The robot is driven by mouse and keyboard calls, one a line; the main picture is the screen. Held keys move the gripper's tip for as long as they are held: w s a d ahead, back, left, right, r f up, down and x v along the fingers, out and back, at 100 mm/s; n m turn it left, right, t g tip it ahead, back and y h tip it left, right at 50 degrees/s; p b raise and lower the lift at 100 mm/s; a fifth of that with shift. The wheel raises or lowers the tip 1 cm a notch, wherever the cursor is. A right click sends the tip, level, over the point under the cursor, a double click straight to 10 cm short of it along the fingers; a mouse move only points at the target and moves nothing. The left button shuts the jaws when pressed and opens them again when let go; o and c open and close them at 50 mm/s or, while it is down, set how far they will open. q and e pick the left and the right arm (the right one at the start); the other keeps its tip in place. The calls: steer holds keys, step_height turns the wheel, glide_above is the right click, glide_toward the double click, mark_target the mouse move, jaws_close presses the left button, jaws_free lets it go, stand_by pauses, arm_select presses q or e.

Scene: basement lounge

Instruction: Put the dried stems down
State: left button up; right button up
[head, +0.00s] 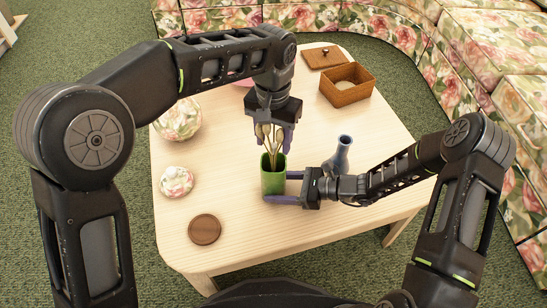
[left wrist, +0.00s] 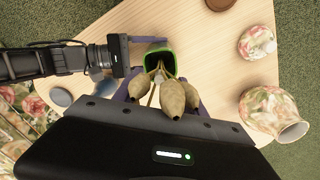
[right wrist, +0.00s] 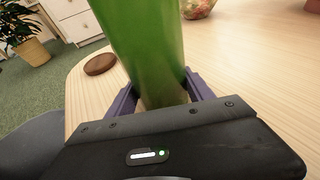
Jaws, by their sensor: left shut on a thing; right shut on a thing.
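The dried stems (head: 267,141) have pale brown pods, large in the left wrist view (left wrist: 172,97). My left gripper (head: 273,140) is shut on them from above, over the green vase (head: 272,182). The stems' lower ends reach down to the vase's mouth and seem to be inside it; how deep is hidden. The green vase stands upright on the table, and its dark opening shows in the left wrist view (left wrist: 160,62). My right gripper (head: 285,188) is shut on the vase from the right, its fingers on either side, as the right wrist view (right wrist: 150,50) shows.
On the wooden table (head: 300,225) are a blue vase (head: 340,155) just right of my right gripper, an open wooden box (head: 347,92) with its lid (head: 325,57), a floral vase (head: 180,118), a small floral pot (head: 176,182) and a brown coaster (head: 204,229). The front is clear.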

mark_target(273, 154)
arm_select(q)
steer(key=shift+f, duration=0.2)
steer(key=shift+f, duration=2.45)
steer(key=shift+f, duration=0.1)
steer(key=o, duration=1.3)
step_height(273, 154, up, 12)
steer(key=shift+r, duration=0.15)
